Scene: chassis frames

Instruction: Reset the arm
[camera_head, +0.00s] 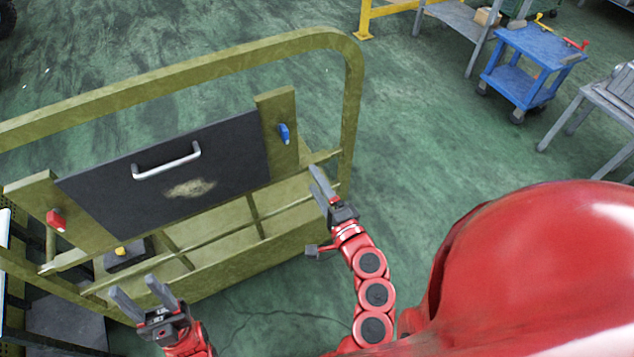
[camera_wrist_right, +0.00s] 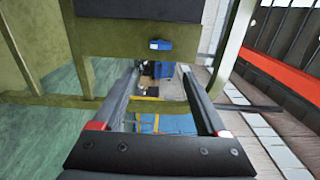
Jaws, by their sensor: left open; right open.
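My left gripper (camera_head: 146,291) is at the lower left in the head view. Its two grey fingers are apart with nothing between them, in front of the lower rail of the olive-green frame (camera_head: 352,100). My right gripper (camera_head: 321,184) is near the frame's right post, its fingers pointing up and nothing held. In the right wrist view its two fingers (camera_wrist_right: 158,92) stand wide apart with open space between them. The blue latch (camera_head: 284,134) on the frame's right plate lies beyond it, and shows above the fingers in the wrist view (camera_wrist_right: 161,45).
A dark panel (camera_head: 110,190) with a silver handle (camera_head: 166,161) is mounted on the frame, with a red latch (camera_head: 56,220) at its left. A blue cart (camera_head: 519,87) and grey tables (camera_head: 606,107) stand at the upper right. The green floor (camera_head: 420,150) between is clear.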

